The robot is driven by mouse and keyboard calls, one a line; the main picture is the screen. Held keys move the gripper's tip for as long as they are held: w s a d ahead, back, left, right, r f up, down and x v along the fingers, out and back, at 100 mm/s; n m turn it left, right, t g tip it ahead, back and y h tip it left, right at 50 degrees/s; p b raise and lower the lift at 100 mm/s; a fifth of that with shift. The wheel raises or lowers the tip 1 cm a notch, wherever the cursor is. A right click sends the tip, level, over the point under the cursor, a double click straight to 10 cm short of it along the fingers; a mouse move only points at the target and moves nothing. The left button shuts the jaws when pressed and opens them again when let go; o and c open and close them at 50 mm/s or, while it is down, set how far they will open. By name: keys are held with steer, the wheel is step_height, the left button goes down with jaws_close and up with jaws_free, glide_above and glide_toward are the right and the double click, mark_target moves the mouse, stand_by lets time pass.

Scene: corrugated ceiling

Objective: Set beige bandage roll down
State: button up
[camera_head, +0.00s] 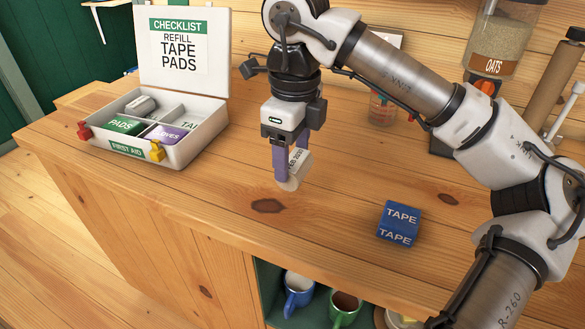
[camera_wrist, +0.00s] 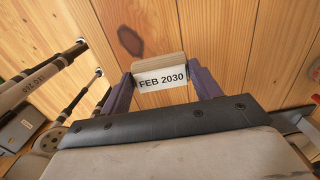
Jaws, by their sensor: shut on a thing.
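The beige bandage roll (camera_head: 292,170) is held between the purple fingers of my gripper (camera_head: 286,168), over the wooden counter (camera_head: 340,215). The roll carries a white label, which reads FEB 2030 in the wrist view (camera_wrist: 161,79). My gripper (camera_wrist: 158,88) points down and is shut on the roll, one finger at each side. In the head view a finger covers part of the roll. I cannot tell whether the roll's lower edge touches the counter.
An open first aid kit (camera_head: 190,150) with a raised checklist lid stands at the left. A blue TAPE box (camera_head: 399,223) lies at the right front. Mugs (camera_head: 298,290) sit on a shelf below. An oats jar (camera_head: 500,45) stands at back right. The counter around my gripper is clear.

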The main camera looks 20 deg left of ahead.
mark_target(293, 159)
steer(key=shift+f, duration=1.95)
steer(key=shift+f, duration=0.15)
steer(key=o, duration=0.9)
steer(key=shift+o, duration=0.2)
step_height(293, 159, up, 12)
steer(key=shift+d+r, duration=0.15)
steer(key=shift+r, duration=0.05)
